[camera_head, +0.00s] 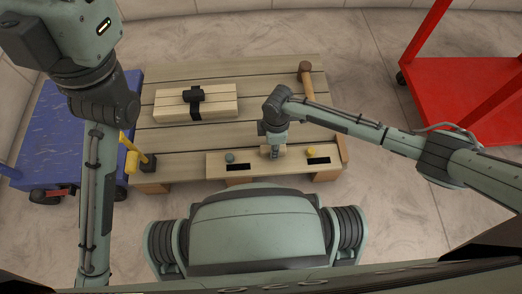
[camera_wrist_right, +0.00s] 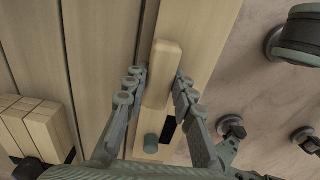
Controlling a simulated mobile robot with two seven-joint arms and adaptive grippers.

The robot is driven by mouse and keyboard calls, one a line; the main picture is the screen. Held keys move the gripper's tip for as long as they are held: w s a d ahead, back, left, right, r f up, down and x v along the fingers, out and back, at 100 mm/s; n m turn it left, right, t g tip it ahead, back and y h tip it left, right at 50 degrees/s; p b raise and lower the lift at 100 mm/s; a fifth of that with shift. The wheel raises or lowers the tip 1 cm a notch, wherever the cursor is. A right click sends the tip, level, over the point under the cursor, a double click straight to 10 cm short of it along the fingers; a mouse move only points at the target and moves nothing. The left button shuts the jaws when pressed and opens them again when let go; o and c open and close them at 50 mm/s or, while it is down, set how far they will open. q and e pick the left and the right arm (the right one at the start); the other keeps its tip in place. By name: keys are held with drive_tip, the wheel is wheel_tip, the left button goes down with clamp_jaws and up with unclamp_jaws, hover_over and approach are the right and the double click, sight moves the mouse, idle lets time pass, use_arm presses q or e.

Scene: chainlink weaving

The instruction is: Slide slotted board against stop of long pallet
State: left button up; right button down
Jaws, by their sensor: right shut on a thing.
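The slotted board (camera_head: 216,160) is a pale plank lying along the near edge of the long pallet (camera_head: 170,140). It has two dark slots, a teal knob (camera_head: 230,157), a yellow knob (camera_head: 312,151) and a wooden handle (camera_wrist_right: 162,72) in the middle. A brownish strip, apparently the stop (camera_head: 343,150), is at the pallet's right end. The board's right end is close to it; I cannot tell whether they touch. My right gripper (camera_head: 273,150) is shut on the handle; the right wrist view shows its fingers (camera_wrist_right: 157,88) on both sides. My left gripper is out of view.
A strapped stack of pale boards (camera_head: 220,103) and a mallet (camera_head: 307,80) lie on the pallet's far part. A yellow tool (camera_head: 131,160) is at its left edge. A blue cart (camera_head: 55,130) stands left and a red cart (camera_head: 460,85) right.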

drive_tip(key=shift+s+a, duration=0.1)
drive_tip(key=c, duration=1.2)
unclamp_jaws()
wheel_tip(320, 180, up, 12)
